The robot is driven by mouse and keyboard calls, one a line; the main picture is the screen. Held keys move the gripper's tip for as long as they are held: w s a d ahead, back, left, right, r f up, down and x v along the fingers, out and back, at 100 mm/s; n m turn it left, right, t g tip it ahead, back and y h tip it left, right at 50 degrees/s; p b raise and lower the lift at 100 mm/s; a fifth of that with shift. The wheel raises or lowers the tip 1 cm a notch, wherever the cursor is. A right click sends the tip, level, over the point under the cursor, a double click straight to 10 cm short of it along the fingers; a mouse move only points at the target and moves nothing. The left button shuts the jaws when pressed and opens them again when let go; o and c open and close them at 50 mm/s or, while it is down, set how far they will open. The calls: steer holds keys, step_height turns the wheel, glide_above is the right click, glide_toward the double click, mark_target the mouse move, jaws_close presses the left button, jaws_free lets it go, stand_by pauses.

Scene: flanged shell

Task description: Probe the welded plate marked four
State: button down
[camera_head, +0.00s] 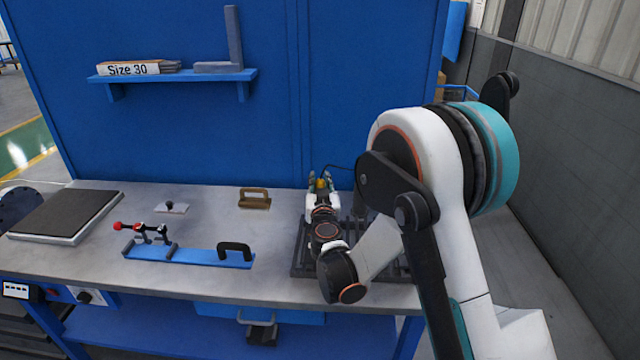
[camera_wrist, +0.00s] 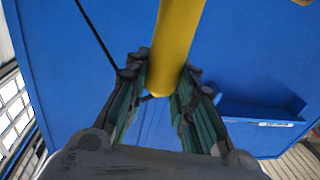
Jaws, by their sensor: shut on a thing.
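My gripper (camera_head: 320,186) is at the back right of the workbench, in front of the blue panel. It is shut on a yellow rod-like probe (camera_wrist: 176,45), which stands between the green-ribbed fingers in the wrist view. In the head view only a small yellow bit of the probe shows at the fingertips. A dark cable (camera_wrist: 95,35) runs beside the probe in the wrist view. I cannot make out a welded plate marked four in either view.
A dark slatted grate (camera_head: 302,262) lies under my arm on the workbench (camera_head: 200,285). A blue shelf (camera_head: 175,77) hangs on the panel.

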steer(key=shift+f+b, duration=0.65)
steer(key=shift+f, duration=0.05)
stand_by(1.2)
steer(key=shift+r+p, duration=1.85)
steer(key=shift+r, duration=1.7)
